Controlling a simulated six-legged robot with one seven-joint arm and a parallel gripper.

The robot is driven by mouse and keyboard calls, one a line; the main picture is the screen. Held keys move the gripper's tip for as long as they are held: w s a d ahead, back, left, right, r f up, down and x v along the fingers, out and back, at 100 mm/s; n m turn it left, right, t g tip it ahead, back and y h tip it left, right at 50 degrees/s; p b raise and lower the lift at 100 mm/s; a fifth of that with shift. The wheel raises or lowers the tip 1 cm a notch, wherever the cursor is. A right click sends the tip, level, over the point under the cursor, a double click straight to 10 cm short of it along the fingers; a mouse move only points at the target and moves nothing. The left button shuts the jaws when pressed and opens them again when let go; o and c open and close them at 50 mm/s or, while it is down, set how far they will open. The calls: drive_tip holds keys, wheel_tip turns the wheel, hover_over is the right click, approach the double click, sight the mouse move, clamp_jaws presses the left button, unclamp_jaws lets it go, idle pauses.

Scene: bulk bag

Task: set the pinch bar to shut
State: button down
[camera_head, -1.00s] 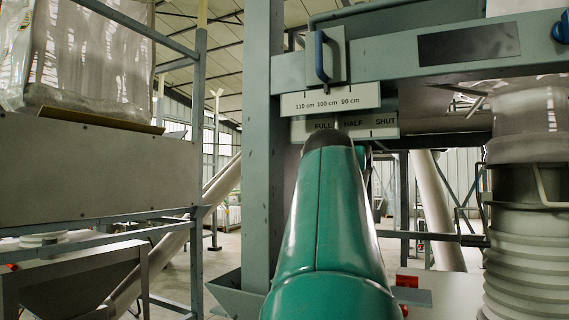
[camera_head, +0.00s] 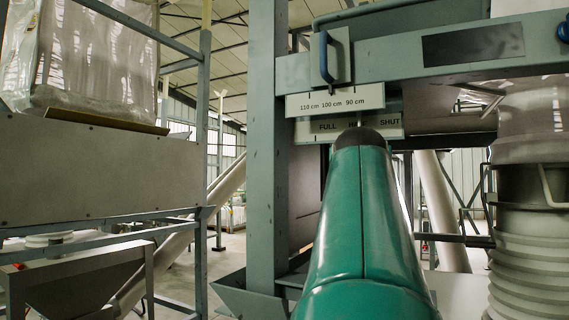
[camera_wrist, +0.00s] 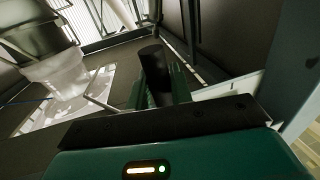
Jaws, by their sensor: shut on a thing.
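The pinch bar's scale plate (camera_head: 345,126) reads FULL, HALF and SHUT from left to right in the head view. A thin pale pointer (camera_head: 359,118) shows in front of it, over HALF and left of SHUT. My green arm hides what lies below the pointer, and my gripper with it. In the wrist view my gripper's green fingers (camera_wrist: 160,82) are shut on a dark round handle (camera_wrist: 153,70), which I take as the pinch bar's. The rest of the bar is hidden.
A second plate (camera_head: 335,103) marked 110, 100 and 90 cm hangs above, under a blue-handled slider (camera_head: 325,57). A grey frame post (camera_head: 267,150) stands left of my arm. A ribbed grey spout (camera_head: 530,260) stands at the right.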

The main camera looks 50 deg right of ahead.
drive_tip(key=shift+s+d, duration=0.15)
drive_tip(key=shift+s, duration=0.7)
drive_tip(key=shift+s+d, duration=0.15)
drive_tip(key=shift+s, duration=0.7)
drive_tip(key=c, duration=1.3)
unclamp_jaws()
drive_tip(key=shift+s+d, duration=0.1)
drive_tip(key=shift+s, duration=0.2)
drive_tip(key=shift+w, duration=0.2)
